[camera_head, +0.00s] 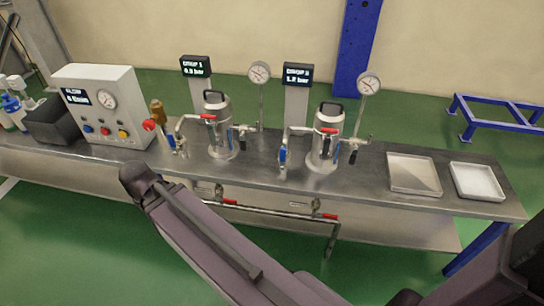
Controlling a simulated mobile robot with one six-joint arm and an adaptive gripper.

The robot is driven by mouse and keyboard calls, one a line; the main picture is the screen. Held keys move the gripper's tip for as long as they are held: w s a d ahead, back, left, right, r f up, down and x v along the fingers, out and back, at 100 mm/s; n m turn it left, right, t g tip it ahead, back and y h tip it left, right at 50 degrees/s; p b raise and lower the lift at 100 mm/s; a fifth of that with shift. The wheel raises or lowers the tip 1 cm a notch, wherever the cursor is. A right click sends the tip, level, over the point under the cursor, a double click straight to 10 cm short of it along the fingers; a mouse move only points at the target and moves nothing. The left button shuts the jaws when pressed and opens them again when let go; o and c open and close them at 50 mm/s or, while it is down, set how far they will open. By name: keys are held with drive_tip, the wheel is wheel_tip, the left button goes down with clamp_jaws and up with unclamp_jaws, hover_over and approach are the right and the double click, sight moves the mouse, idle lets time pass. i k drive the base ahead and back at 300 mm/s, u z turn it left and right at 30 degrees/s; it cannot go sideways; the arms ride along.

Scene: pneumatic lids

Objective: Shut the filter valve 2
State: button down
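The task's filter valve 2 cannot be told apart by label, as no valve labels are readable. The right-hand metal vessel (321,153) stands on the bench in front of a display (298,73) that seems to read group 2 and a pressure above 1 bar. Around this vessel are a red lever (327,131), a blue-handled valve (282,157) at its left and a dark-handled valve (354,150) at its right. Their exact positions, open or closed, are too small to tell. My arm crosses the foreground, and my gripper is not visible.
A similar vessel (220,140) with valves stands to the left, near a control box (105,104). Red-handled valves sit on a pipe (270,209) below the bench front. Two trays (413,187) (477,197) lie at the right of the bench (372,197). A blue post stands behind.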

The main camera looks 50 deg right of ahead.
sight(282, 151)
drive_tip(key=u, duration=0.35)
drive_tip(key=k, duration=0.9)
drive_tip(key=z, duration=0.1)
